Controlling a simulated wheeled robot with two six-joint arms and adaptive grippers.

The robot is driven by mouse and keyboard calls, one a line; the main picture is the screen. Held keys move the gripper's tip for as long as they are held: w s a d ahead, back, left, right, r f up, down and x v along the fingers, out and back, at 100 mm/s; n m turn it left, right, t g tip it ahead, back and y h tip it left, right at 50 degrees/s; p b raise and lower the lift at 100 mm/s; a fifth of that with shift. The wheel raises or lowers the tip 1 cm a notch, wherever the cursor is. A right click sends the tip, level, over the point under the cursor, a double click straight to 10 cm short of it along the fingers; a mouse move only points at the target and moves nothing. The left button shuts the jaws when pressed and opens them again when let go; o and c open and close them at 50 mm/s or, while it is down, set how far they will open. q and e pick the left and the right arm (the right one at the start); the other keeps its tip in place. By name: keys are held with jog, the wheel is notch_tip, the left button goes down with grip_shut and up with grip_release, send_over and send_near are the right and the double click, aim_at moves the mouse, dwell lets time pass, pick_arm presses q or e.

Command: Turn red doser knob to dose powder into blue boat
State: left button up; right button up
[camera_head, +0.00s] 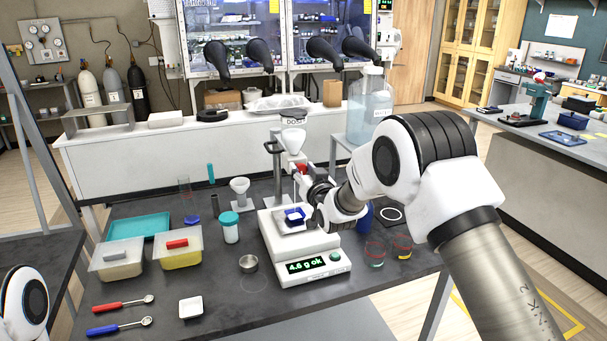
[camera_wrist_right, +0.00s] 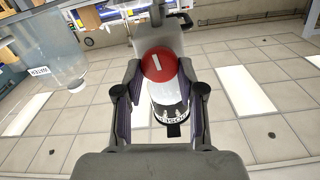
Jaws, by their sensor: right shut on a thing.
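The doser (camera_head: 293,138) stands on a stand behind the white balance (camera_head: 300,245), with a white funnel-shaped body. Its red knob (camera_head: 303,168) is partly hidden by my right gripper (camera_head: 308,180). In the right wrist view the red knob (camera_wrist_right: 158,64) with a white mark sits between the fingers of my right gripper (camera_wrist_right: 159,88), which is shut on it. The blue boat (camera_head: 294,214) sits on the balance pan below the doser. The green display seems to read "4.6 g ok". Powder in the boat is too small to make out. My left gripper is out of view.
Left of the balance stand a teal-lidded jar (camera_head: 229,228), a funnel on a stand (camera_head: 240,190) and two lidded tubs (camera_head: 180,250). Two spoons (camera_head: 122,304) and a white dish (camera_head: 191,307) lie in front. Small beakers (camera_head: 375,252) stand to the right.

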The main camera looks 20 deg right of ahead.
jog(key=m+b, duration=0.3)
jog(key=m, duration=0.1)
jog(key=shift+d+f, duration=0.1)
jog(key=shift+f, duration=0.15)
jog(key=m+b, duration=0.3)
jog(key=m, duration=0.2)
jog(key=shift+d+m, duration=0.1)
jog(key=shift+m, duration=0.2)
jog(key=m+b, duration=0.2)
jog(key=m, duration=0.3)
jog(key=shift+w, duration=0.1)
jog(key=m+b, duration=0.1)
jog(key=m, duration=0.2)
jog(key=shift+m, duration=0.4)
jog(key=shift+m+b, duration=0.3)
jog(key=shift+m, duration=0.7)
jog(key=shift+w+r, duration=0.1)
